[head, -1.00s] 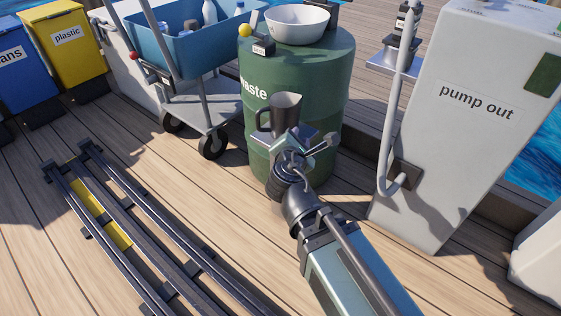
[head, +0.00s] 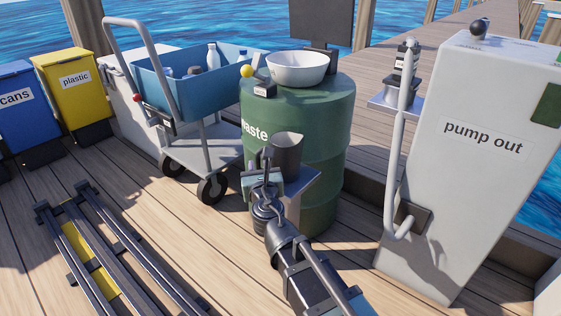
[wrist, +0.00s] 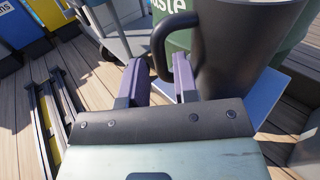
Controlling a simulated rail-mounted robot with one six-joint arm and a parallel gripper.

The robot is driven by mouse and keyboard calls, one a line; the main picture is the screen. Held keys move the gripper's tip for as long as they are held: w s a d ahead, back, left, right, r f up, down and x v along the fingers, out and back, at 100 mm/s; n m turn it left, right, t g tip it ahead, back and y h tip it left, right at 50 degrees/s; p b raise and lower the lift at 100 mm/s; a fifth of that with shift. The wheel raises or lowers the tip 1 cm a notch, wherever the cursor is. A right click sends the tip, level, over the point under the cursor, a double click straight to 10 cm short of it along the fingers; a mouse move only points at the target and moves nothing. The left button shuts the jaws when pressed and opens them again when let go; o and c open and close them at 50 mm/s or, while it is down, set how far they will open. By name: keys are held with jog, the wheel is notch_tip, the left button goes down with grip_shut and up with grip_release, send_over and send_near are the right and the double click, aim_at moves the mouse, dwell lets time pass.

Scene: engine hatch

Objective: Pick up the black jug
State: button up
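The black jug (head: 288,152) stands upright on a small grey-blue shelf (head: 303,183) at the front of the green waste barrel. Its handle points left. My gripper (head: 266,168) is at the handle side of the jug. In the wrist view, the two purple-grey fingers of my gripper (wrist: 161,82) are apart. The jug (wrist: 240,45) fills the upper right, and the outer bar of its handle lies between or just beyond the fingertips. Exact depth is hard to tell, and I see no clear grip. The jug's base is partly hidden.
The waste barrel (head: 325,115) carries a white bowl (head: 297,69), a yellow ball (head: 247,71) and a small dark block. A blue-tub trolley (head: 205,140) stands left of it. The white pump-out cabinet (head: 470,170) with its pipe is on the right. Rails (head: 110,250) run along the deck.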

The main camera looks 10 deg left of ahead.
aim_at(259, 162)
jog(key=x, duration=0.3)
jog(key=shift+w, duration=0.15)
grip_shut()
jog(key=shift+r, duration=0.15)
notch_tip(259, 162, up, 20)
jog(key=p, duration=2)
